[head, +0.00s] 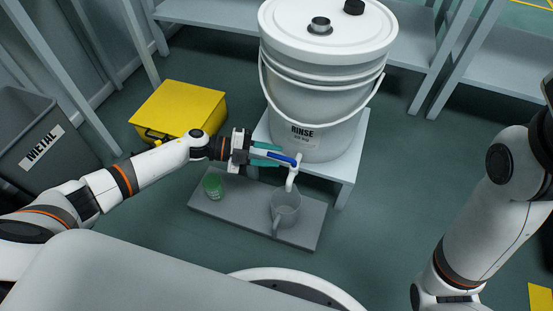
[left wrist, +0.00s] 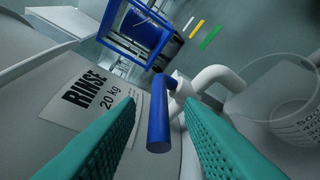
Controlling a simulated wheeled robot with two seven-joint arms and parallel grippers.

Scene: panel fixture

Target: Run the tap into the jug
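The white bucket (head: 318,90) labelled RINSE stands on a grey stand. Its white tap (head: 292,178) has a blue lever handle (head: 282,158), which also shows in the left wrist view (left wrist: 158,118). The clear jug (head: 285,212) stands on a low grey board below the spout and shows at the right of the left wrist view (left wrist: 275,112). I see no water stream. My left gripper (head: 276,156) has its teal fingers on either side of the lever, with gaps visible in the left wrist view (left wrist: 160,130). My right gripper is out of view; only its arm shows.
A green-lidded container (head: 213,186) stands on the grey board (head: 242,217), left of the jug. A yellow case (head: 178,110) and a METAL bin (head: 40,130) lie to the left. The stand (head: 342,165) carries the bucket. Floor right of the stand is clear.

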